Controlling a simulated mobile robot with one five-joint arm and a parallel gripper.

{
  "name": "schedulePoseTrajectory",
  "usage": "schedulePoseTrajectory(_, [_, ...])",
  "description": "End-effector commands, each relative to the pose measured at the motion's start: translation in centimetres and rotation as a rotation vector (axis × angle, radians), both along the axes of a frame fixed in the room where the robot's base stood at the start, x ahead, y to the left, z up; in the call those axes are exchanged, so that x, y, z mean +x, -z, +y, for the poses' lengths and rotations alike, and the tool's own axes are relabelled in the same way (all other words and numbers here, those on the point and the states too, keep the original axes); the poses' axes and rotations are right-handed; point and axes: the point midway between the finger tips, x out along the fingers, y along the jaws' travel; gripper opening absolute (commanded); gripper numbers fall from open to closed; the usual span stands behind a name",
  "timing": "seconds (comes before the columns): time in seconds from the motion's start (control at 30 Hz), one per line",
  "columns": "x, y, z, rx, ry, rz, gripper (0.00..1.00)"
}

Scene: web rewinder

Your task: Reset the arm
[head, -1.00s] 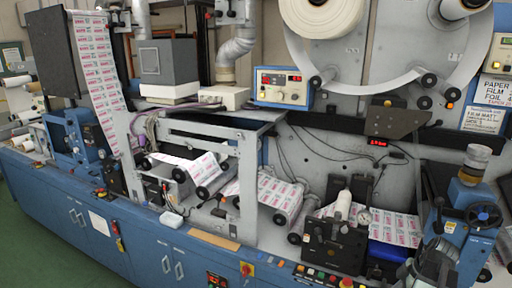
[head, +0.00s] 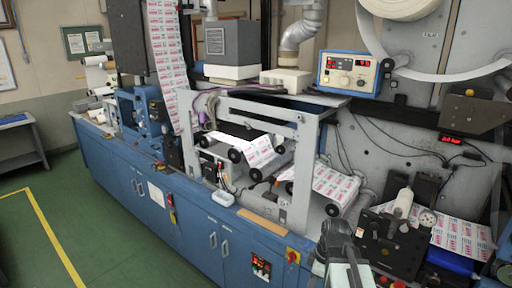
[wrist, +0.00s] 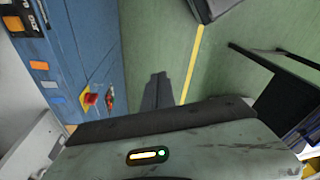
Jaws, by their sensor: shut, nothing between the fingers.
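Part of my own arm (head: 342,262), dark on top and pale grey-green below, rises at the bottom edge of the head view, in front of the rewinder. I cannot make out gripper fingers in either view. The wrist view looks down past a grey-green panel with a dark upper edge and small yellow and green lights, which looks like my own body. No object is seen held.
The blue rewinder cabinet (head: 190,232) runs along the machine, with a red knob (head: 292,256) near its right part. Green floor with a yellow line (head: 52,238) lies clear at the left. A grey table (head: 22,142) stands at the far left.

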Motion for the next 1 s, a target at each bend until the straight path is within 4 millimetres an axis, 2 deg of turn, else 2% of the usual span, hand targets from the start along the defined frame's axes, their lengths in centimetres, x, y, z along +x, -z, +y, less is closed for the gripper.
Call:
schedulePoseTrajectory(0.03, [-0.5,0.8,2.8,-0.027,0.063,0.021,0.00])
schedulePoseTrajectory(0.13, [-1.2,1.2,5.5,-0.077,0.278,0.055,0.00])
schedulePoseTrajectory(0.2, [-1.6,1.2,5.8,-0.108,0.459,0.070,0.00])
schedulePoseTrajectory(0.4, [-1.9,1.1,4.1,-0.154,0.962,0.092,0.00])
schedulePoseTrajectory(0.5, [-1.8,1.1,4.0,-0.153,1.109,0.101,0.00])
schedulePoseTrajectory(0.63, [-1.8,1.1,3.6,-0.150,1.178,0.107,0.00])
schedulePoseTrajectory(1.0, [-1.8,1.1,3.6,-0.148,1.176,0.107,0.00])
